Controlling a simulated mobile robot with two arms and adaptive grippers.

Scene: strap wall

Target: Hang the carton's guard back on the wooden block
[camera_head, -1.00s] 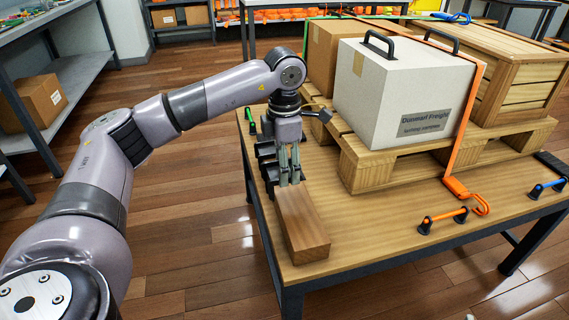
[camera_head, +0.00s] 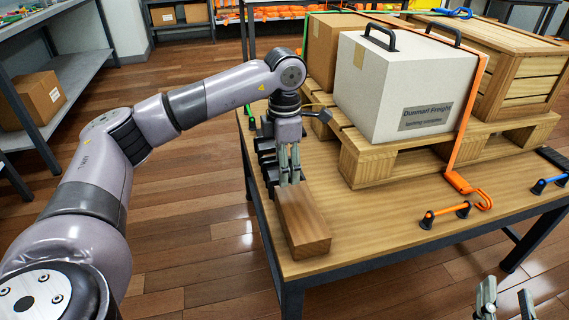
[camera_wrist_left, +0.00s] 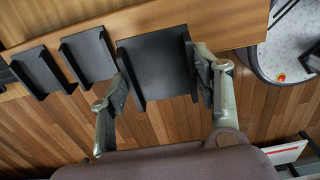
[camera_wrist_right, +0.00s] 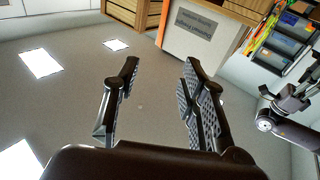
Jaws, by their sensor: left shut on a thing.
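The wooden block (camera_head: 304,222) lies along the table's left front edge. Several black guards (camera_head: 266,160) are at its far part, partly hidden by my left gripper (camera_head: 289,180). In the left wrist view, the fingers of my left gripper (camera_wrist_left: 165,85) are shut on the sides of the largest-looking guard (camera_wrist_left: 157,66), against the block (camera_wrist_left: 215,22). I cannot tell whether it is hooked on. Two more guards (camera_wrist_left: 90,55) sit beside it. The white carton (camera_head: 400,85) stands on the pallet. My right gripper (camera_head: 505,300) is open and empty at the lower right.
An orange strap (camera_head: 466,130) runs over the carton to a hook at the table. An orange-handled tool (camera_head: 445,215) and a blue one (camera_head: 549,186) lie at the right. A brown box (camera_head: 325,50) and a wooden crate (camera_head: 510,75) share the pallet (camera_head: 365,165).

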